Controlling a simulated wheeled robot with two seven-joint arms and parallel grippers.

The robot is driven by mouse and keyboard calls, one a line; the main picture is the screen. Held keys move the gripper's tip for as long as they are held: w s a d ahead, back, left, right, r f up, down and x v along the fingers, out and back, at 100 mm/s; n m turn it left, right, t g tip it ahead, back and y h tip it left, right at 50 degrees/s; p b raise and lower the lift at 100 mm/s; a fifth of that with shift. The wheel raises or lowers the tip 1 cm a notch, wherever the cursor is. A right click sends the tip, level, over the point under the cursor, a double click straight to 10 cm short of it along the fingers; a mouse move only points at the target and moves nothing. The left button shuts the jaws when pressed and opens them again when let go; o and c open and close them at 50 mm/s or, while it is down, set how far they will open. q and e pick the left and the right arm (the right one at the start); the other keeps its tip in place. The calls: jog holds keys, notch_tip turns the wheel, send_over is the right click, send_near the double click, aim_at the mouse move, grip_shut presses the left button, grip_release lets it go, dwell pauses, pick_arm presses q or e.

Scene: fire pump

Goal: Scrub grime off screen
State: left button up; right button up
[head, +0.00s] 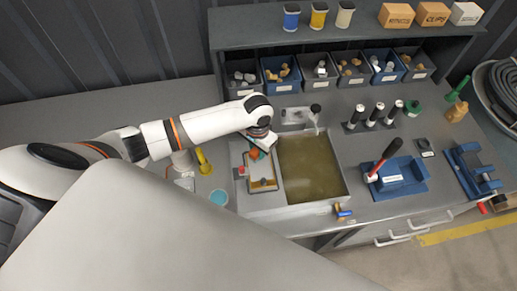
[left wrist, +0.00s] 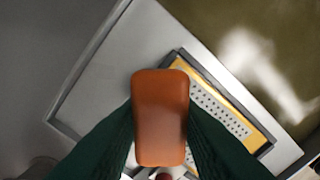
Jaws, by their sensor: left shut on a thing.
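My left gripper (head: 260,148) is over the grey draining board left of the sink. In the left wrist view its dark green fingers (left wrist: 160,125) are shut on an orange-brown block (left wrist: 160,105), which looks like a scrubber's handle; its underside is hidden. The screen (head: 263,184), a perforated grey plate in a yellow frame, lies on the board beneath the gripper. It also shows in the left wrist view (left wrist: 232,117), partly hidden by the block and a finger. I cannot tell whether the scrubber touches it. My right gripper is not in view.
The sink (head: 310,168) holds murky brownish water, with a tap (head: 316,112) behind it. A cyan-topped cup (head: 219,197) and a yellow item (head: 204,162) stand left of the board. A blue block with a red-handled tool (head: 385,160) is to the right. Bins (head: 279,74) line the back.

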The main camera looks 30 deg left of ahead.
pick_arm(q)
jog(key=shift+a, duration=0.1)
jog(key=shift+w+r, duration=0.1)
jog(key=shift+r, duration=2.9)
jog(key=shift+r, duration=1.5)
